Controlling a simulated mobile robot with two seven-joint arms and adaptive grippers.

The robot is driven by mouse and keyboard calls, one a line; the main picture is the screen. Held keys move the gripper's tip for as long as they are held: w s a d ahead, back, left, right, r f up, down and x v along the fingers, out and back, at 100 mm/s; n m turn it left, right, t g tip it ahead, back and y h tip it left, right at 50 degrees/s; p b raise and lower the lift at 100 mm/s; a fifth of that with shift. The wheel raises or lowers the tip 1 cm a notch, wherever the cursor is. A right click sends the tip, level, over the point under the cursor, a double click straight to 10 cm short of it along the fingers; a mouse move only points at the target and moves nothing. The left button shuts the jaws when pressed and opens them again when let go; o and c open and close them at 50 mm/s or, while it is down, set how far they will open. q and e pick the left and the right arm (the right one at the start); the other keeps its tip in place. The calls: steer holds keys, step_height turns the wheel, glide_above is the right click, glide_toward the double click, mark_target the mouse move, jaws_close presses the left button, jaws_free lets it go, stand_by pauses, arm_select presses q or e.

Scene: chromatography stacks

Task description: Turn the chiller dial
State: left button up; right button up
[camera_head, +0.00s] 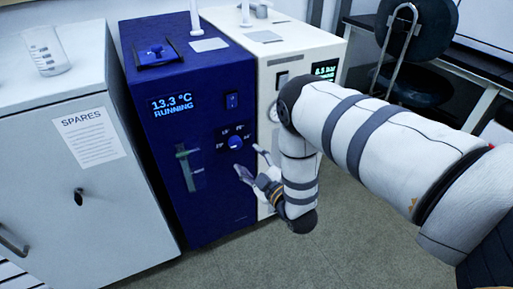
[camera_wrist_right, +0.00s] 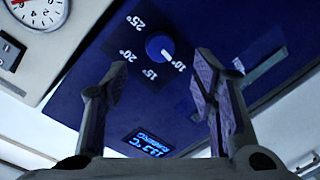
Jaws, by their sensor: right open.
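The chiller (camera_head: 200,210) is a dark blue cabinet whose display (camera_head: 173,102) reads 13.3 °C RUNNING. Its round blue dial (camera_head: 236,142) sits on a dark plate on the front. In the right wrist view the dial (camera_wrist_right: 159,46) shows a white mark pointing toward the 10° label, with 15°, 20° and 25° around it. My right gripper (camera_head: 248,159) is open and empty, in front of the chiller, just below and right of the dial. In the wrist view its fingers (camera_wrist_right: 160,72) stand apart, with the dial beyond the gap and not touched. My left gripper is not in view.
A switch (camera_head: 232,101) sits above the dial, and a green-marked vertical window (camera_head: 187,165) is to its lower left. A white unit (camera_head: 300,50) with a gauge (camera_wrist_right: 38,10) stands right of the chiller. A grey SPARES cabinet (camera_head: 60,200) stands left.

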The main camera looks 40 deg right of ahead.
steer(key=v, duration=0.5)
steer(key=shift+w, duration=0.1)
steer(key=s+a+f+m+g+y+p, duration=0.1)
steer(key=s+a+f+g+p, duration=0.15)
steer(key=s, duration=0.25)
steer(key=s+a+f+m+g+p, duration=0.1)
steer(key=s+a+g, duration=0.15)
steer(key=s, duration=0.25)
steer(key=s+a+f+m+g+y+p, duration=0.1)
steer(key=s+a+f+m+g+p, duration=0.1)
steer(key=s+g, duration=0.25)
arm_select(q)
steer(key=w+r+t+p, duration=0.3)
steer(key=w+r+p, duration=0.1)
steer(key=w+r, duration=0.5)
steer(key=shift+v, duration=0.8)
arm_select(e)
steer(key=s+a+r+m+g, duration=0.1)
steer(key=s+r+g, duration=0.1)
steer(key=s, duration=0.7)
steer(key=s+a+r+m+g, duration=0.1)
steer(key=s+g, duration=0.3)
steer(key=s, duration=0.4)
steer(key=s+a+r+m+g+y, duration=0.1)
steer(key=s+a+r+g, duration=0.2)
steer(key=s, duration=0.6)
steer(key=shift+s+g, duration=0.35)
